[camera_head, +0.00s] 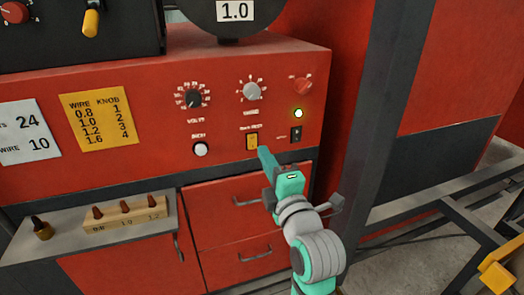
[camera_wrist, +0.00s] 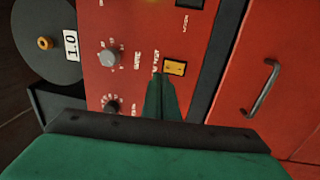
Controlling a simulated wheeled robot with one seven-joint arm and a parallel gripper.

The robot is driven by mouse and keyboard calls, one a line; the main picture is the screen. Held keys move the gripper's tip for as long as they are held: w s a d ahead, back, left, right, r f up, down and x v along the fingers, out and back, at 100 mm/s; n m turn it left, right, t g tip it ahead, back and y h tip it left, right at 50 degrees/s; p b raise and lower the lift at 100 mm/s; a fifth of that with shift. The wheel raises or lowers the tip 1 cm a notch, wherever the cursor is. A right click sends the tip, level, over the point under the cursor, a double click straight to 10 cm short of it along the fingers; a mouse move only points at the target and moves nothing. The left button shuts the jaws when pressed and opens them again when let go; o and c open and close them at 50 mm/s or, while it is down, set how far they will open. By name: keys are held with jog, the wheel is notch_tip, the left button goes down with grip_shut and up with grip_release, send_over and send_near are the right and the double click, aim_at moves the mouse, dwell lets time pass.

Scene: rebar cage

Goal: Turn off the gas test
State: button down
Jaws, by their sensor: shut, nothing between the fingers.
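The gas test switch is a small yellow rocker (camera_head: 252,142) low on the red machine's front panel, below the grey knob. It also shows in the wrist view as a yellow rocker (camera_wrist: 175,68). My green gripper (camera_head: 264,152) is shut and empty, with its tip just below and right of the switch in the head view. In the wrist view the gripper tip (camera_wrist: 160,80) lies close beside the yellow rocker. I cannot tell whether it touches the switch. The label by the switch is too small to read surely.
A black switch (camera_head: 296,134) and a lit lamp (camera_head: 298,113) are right of the yellow rocker. A black knob (camera_head: 193,98), a grey knob (camera_head: 251,91) and a white button (camera_head: 200,149) share the panel. Drawers (camera_head: 235,225) are below; a dark post (camera_head: 375,130) stands right.

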jog(key=v, duration=0.6)
jog(key=shift+s+r, duration=0.3)
jog(key=shift+r, duration=0.5)
jog(key=s+f+m+h, duration=0.35)
jog(key=f+m, duration=0.45)
jog(key=f, duration=0.6)
jog(key=s+f+m+h, duration=0.3)
jog(key=s+f+m, duration=0.3)
jog(key=f, duration=0.8)
jog(key=s+a+f+m+g, duration=0.1)
jog(key=s+f+m, duration=0.3)
jog(key=s, duration=0.9)
jog(key=s+a+f+m+g, duration=0.2)
jog(key=s+f, duration=0.5)
jog(key=s, duration=0.6)
jog(key=shift+s+a+f+m, duration=0.2)
jog(key=shift+s+f+m, duration=0.2)
jog(key=shift+m, duration=0.5)
